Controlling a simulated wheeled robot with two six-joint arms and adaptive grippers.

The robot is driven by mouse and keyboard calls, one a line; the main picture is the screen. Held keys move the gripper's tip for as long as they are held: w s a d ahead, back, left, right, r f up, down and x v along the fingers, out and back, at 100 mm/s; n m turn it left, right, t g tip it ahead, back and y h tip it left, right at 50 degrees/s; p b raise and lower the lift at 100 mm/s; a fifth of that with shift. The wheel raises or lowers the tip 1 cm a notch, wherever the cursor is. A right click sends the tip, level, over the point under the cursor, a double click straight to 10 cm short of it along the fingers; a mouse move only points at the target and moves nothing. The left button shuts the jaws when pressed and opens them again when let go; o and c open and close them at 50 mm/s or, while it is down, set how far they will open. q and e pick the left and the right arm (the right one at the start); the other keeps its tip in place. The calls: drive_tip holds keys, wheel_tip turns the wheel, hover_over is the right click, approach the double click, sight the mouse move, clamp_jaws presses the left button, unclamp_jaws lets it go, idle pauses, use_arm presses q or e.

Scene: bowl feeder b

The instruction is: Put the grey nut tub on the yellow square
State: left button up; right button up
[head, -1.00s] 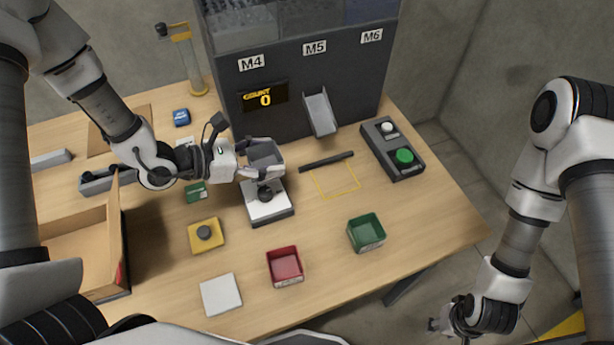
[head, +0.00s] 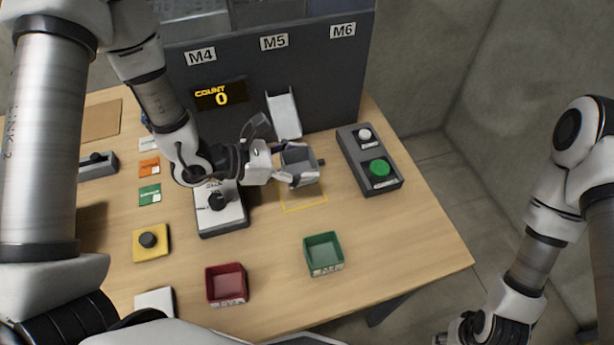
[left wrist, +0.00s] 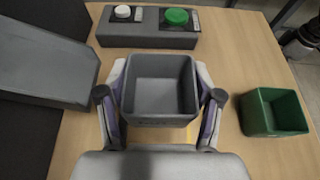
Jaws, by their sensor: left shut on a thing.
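The grey nut tub (head: 300,163) is an empty, open-topped square box. My left gripper (head: 292,172) is shut on it. In the left wrist view the tub (left wrist: 158,88) sits upright between the two fingers (left wrist: 160,112). The yellow square (head: 304,203) is an outline on the table, under and just in front of the tub; its far part is hidden by the tub and gripper. The tub appears to be held above the table. My right gripper (head: 474,330) is at the bottom right, away from the table; its fingers are too unclear to judge.
The dark feeder (head: 300,85) with a grey chute (head: 284,114) stands behind the tub. A button box (head: 370,160) is to the right. A green bin (head: 323,254) and a red bin (head: 226,284) stand nearer. A scale-like device (head: 221,210) is left.

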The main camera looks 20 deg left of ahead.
use_arm(q)
wheel_tip(320, 180, down, 4)
drive_tip(key=shift+f, duration=0.25)
drive_tip(key=shift+w+d+f, duration=0.1)
drive_tip(key=shift+f, duration=0.2)
drive_tip(key=shift+a, duration=0.2)
drive_tip(key=shift+f, duration=0.2)
drive_tip(key=o, duration=1.1)
drive_tip(key=shift+d+r, duration=0.1)
drive_tip(key=shift+o, duration=0.2)
drive_tip(key=shift+r, duration=0.1)
